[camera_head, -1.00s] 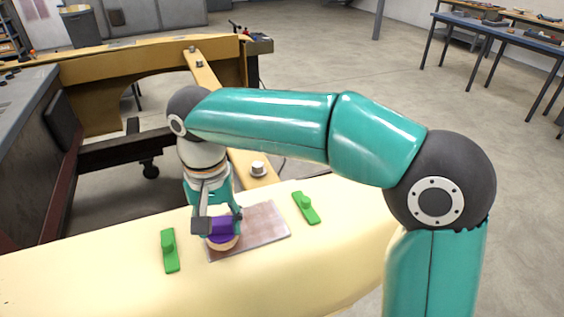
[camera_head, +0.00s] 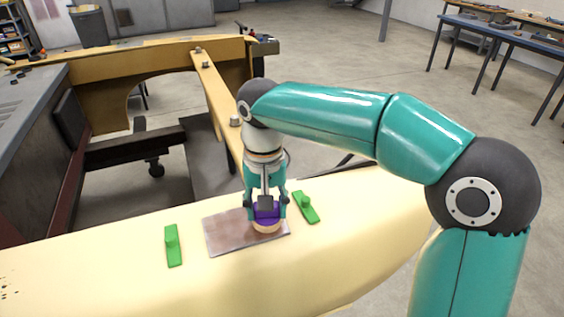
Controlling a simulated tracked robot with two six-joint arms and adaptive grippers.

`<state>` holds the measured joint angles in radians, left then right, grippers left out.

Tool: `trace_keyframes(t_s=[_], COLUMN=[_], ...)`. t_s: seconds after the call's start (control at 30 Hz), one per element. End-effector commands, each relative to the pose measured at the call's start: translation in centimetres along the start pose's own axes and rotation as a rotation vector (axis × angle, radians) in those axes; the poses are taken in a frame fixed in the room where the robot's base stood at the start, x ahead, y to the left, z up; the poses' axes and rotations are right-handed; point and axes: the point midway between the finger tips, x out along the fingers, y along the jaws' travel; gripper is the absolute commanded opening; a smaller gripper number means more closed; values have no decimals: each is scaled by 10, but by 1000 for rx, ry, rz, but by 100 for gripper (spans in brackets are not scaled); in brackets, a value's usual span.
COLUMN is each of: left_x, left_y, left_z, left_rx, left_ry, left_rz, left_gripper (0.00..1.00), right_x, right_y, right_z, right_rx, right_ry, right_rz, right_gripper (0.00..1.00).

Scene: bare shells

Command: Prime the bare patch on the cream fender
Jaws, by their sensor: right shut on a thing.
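The cream fender (camera_head: 120,275) stretches across the lower part of the head view. The bare patch (camera_head: 224,235) on it is a dull brownish-grey rectangle. My right gripper (camera_head: 266,206) is shut on a purple-topped round pad (camera_head: 266,224) with a pale tan underside. The pad is over the right end of the patch and looks to be on its surface; exact contact is hard to tell. The gripper and pad hide the patch's upper right part. My left gripper is not in view.
A green clamp-like piece (camera_head: 173,246) lies left of the patch, and another green piece (camera_head: 306,207) lies close to its right. A tan beam (camera_head: 212,90) with bolts runs behind the fender. A grey machine body (camera_head: 40,130) stands at left.

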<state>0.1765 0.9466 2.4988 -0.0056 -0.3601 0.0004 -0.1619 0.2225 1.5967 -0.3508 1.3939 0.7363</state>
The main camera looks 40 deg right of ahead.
Motion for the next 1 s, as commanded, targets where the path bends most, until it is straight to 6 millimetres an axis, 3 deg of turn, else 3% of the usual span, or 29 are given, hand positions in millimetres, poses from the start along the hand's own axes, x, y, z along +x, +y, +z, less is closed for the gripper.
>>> trace_keyframes(t_s=[0.4, 0.5, 1.0], left_x=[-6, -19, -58], left_y=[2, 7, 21], left_z=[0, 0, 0], left_rx=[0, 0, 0], left_ry=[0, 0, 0], left_rz=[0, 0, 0], left_gripper=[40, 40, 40], right_x=[0, -19, -62], right_y=[26, 25, 24], right_z=[-17, -17, -16], right_rx=[-14, -16, -19], right_ry=[0, 4, 1], right_rz=[0, -3, 0], right_gripper=[0, 0, 0])
